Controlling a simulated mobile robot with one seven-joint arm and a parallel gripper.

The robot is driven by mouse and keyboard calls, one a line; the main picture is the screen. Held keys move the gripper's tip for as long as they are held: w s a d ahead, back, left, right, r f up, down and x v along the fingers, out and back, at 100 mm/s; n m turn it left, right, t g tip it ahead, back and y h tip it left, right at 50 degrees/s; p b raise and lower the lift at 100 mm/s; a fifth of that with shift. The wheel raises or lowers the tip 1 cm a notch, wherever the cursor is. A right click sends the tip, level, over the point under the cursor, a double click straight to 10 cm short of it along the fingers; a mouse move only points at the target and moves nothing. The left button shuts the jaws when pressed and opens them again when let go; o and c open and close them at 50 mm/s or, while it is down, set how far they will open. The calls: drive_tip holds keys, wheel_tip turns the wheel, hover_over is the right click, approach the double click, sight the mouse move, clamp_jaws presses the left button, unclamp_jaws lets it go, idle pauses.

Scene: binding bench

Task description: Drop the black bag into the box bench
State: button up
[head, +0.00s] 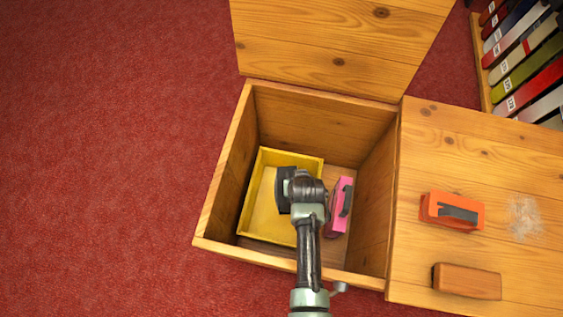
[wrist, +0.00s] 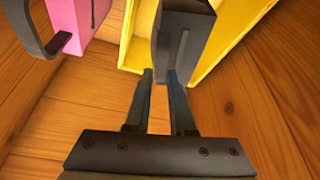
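The black bag (head: 283,188) is inside the box bench (head: 221,170), over the left part of its inside. It shows as a dark grey block in the wrist view (wrist: 196,40). My gripper (head: 292,187) reaches down into the box. In the wrist view its two fingers (wrist: 159,76) stand a little apart with their tips at the bag's near side, closed around its handle part. The grip itself is partly hidden. The bag is above or in the yellow tray (head: 264,235); I cannot tell whether it touches the tray's floor.
A pink bag (head: 335,222) stands in the box right of my gripper. The lid (head: 340,35) is open at the back.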

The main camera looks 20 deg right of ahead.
drive_tip(key=o, duration=0.4)
drive_tip(key=shift+c, duration=0.2)
drive_tip(key=p+v, duration=0.7)
drive_tip(key=v, duration=0.6)
drive_tip(key=shift+w+a, duration=0.1)
drive_tip(key=shift+w, duration=0.05)
